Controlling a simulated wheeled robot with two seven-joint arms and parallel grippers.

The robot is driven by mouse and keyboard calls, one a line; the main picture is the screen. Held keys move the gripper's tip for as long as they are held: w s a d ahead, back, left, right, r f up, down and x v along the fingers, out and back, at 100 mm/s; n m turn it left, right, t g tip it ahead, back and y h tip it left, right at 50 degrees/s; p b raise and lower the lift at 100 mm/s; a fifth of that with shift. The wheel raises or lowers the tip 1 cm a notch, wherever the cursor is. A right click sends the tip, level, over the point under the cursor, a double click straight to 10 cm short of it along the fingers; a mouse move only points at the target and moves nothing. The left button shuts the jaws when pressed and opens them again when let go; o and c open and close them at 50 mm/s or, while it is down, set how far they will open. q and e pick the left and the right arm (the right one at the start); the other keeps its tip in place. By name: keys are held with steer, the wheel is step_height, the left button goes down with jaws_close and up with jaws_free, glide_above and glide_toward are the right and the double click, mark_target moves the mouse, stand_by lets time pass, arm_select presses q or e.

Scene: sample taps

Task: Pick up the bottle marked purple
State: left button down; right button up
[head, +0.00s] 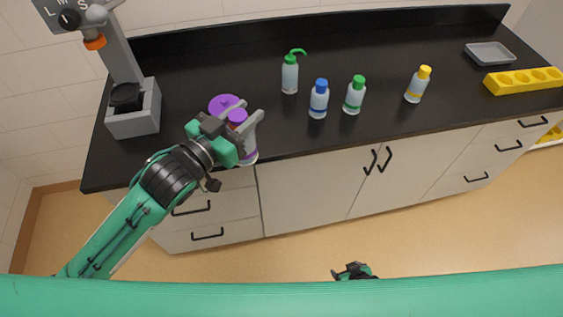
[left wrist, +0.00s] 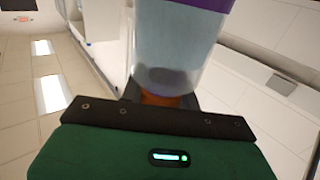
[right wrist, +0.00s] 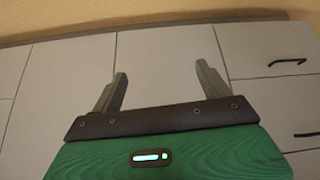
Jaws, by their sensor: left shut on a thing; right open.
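The purple-marked bottle (head: 250,146) has a purple cap and a purple band. My left gripper (head: 247,128) is shut on it near the front left edge of the black counter. In the left wrist view the clear bottle body (left wrist: 172,45) with its purple band fills the space in front of the gripper. A purple disc (head: 224,104) lies on the counter just behind the gripper. My right gripper (right wrist: 160,90) is open and empty, facing the cabinet fronts. In the head view only a small part of it (head: 352,270) shows low down, above the floor.
On the counter (head: 200,72) stand a blue-capped bottle (head: 319,100), a green-capped bottle (head: 354,96), a yellow-capped bottle (head: 417,86) and a green-nozzled wash bottle (head: 290,75). A grey tap stand (head: 146,112) is left. A yellow rack (head: 522,82) and grey tray (head: 490,53) are right.

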steer(key=w+a+r+n+t+y, duration=0.1)
steer(key=w+a+r+t+y, duration=0.1)
steer(key=w+a+r, duration=0.5)
steer(key=w+a+r+n+t+y, duration=0.1)
steer(key=w+r, duration=0.4)
steer(key=r, duration=0.7)
steer(key=w+a+r+n+t+y, duration=0.1)
steer(key=w+a+r+t+y, duration=0.1)
steer(key=w+a+r, duration=0.5)
steer(key=n+g+y, duration=0.1)
steer(key=n+y, duration=0.4)
steer(key=y, duration=0.3)
glide_toward(250, 144)
step_height(250, 144, down, 3)
steer(key=w+a, duration=0.2)
steer(key=x, duration=1.2)
steer(key=shift+s, duration=0.1)
